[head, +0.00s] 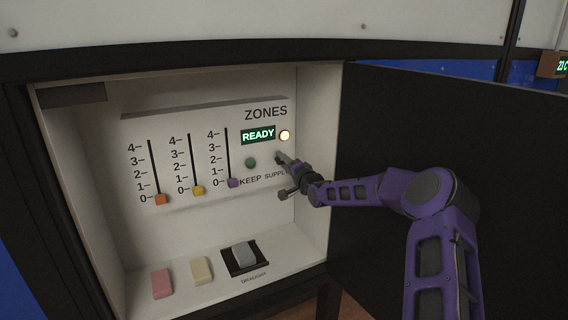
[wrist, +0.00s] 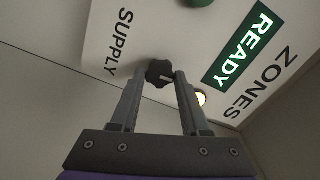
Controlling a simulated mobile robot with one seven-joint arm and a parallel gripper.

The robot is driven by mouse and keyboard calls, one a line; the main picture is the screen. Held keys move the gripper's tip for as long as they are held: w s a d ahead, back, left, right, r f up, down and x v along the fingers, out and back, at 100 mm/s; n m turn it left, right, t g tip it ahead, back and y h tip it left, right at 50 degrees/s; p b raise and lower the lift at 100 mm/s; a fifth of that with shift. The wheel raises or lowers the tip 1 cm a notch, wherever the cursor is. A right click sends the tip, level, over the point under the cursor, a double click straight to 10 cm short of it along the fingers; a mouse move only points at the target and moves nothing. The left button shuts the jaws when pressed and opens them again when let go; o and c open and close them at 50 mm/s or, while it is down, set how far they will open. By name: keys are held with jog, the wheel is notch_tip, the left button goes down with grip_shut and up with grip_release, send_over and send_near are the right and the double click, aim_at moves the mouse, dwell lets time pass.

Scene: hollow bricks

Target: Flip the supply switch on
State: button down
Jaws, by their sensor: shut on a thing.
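The supply switch is a dark knob (wrist: 160,71) with a pale pointer mark, beside the word SUPPLY in the wrist view. My gripper (wrist: 157,82) has one finger on each side of it and is shut on it. In the head view, my gripper (head: 285,174) reaches the lower right of the white zones panel (head: 205,125) from the right and hides the knob. The READY display (head: 258,135) is lit green, and a round lamp (head: 285,135) beside it glows warm white.
Three sliders, orange (head: 161,200), yellow (head: 198,190) and purple (head: 233,183), sit near 0. The dark open door (head: 400,130) stands at right.

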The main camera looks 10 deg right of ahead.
jog(key=shift+m, duration=0.6)
jog(key=shift+c, duration=1.9)
grip_release()
jog(key=p+v, duration=0.1)
jog(key=v, duration=1.6)
jog(key=shift+s, duration=0.2)
